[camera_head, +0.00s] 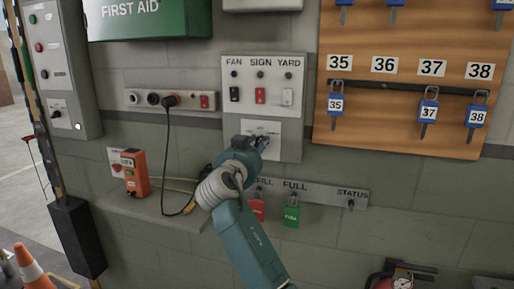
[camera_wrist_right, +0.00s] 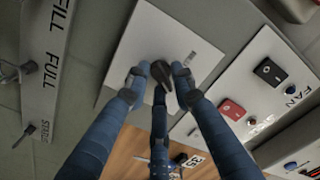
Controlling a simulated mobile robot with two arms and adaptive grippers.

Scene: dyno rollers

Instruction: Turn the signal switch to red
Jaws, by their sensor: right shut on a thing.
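A light plate (camera_head: 291,143) is fixed to the wall below the FAN, SIGN and YARD panel. It also shows in the wrist view (camera_wrist_right: 150,38), with a dark rotary knob (camera_wrist_right: 162,74) on it. I take this knob for the signal switch. My right gripper (camera_head: 262,142) is at the plate. In the head view my gripper mostly hides the knob. The plate's small lettering is unreadable, so I cannot tell which setting the knob points to. My left gripper is not in view.
The switch panel (camera_head: 262,68) is just above. A key board (camera_head: 430,60) with blue padlocks hangs at the right. A rail (camera_head: 330,193) with red and green tags runs below. An orange box (camera_head: 137,172) stands on the ledge at the left, by a hanging black cable (camera_head: 166,140).

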